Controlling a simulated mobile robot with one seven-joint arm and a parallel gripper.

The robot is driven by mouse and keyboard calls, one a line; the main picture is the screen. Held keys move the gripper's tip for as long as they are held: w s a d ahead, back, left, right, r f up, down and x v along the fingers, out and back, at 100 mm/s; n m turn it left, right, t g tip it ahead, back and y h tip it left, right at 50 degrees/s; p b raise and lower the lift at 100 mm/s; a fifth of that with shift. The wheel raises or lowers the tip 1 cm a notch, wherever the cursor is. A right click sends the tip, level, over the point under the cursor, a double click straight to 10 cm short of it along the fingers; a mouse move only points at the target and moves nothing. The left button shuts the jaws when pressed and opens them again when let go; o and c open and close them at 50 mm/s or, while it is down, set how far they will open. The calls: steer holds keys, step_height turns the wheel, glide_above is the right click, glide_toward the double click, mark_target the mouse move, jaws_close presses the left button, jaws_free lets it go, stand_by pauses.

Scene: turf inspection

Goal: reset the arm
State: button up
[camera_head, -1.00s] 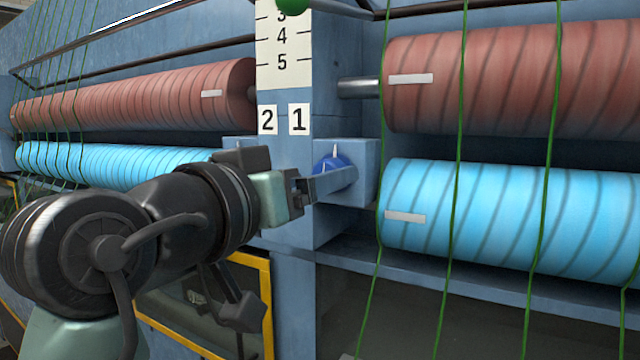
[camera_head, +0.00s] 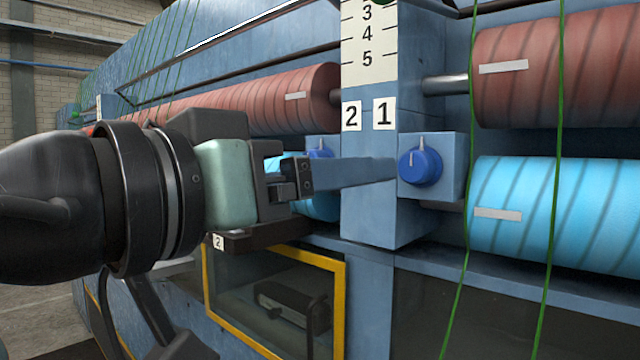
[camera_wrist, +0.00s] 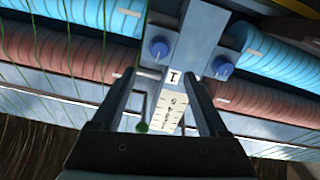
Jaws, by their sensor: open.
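My gripper (camera_head: 385,170) reaches in from the left in the head view, its fingers in front of the blue machine post. In the wrist view the two fingers (camera_wrist: 160,78) are spread apart with nothing between them. A blue knob (camera_head: 420,166) with a pale pointer sits on the box right of the post, clear of the fingers. A second blue knob (camera_head: 320,150) left of the post is partly hidden behind my gripper. Both knobs show in the wrist view, one at its upper middle (camera_wrist: 160,48) and one to the right (camera_wrist: 222,67).
The post carries a number scale (camera_head: 368,45) and labels 2 (camera_head: 351,115) and 1 (camera_head: 384,113). Red rolls (camera_head: 540,75) and light-blue rolls (camera_head: 530,210) flank it, with green strands (camera_head: 556,180) hanging in front. A yellow-framed window (camera_head: 340,300) lies below. Open floor (camera_head: 35,320) shows at lower left.

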steer(key=s+a+r+n+t+y, duration=0.2)
steer(key=s+n+t+y, duration=0.4)
steer(key=t+y, duration=0.6)
steer(key=n+t, duration=0.1)
steer(key=t, duration=0.1)
steer(key=shift+s+a+r+t+y, duration=0.2)
steer(key=shift+a+r+t+y, duration=0.1)
steer(key=shift+a+r+y, duration=0.1)
stand_by(1.1)
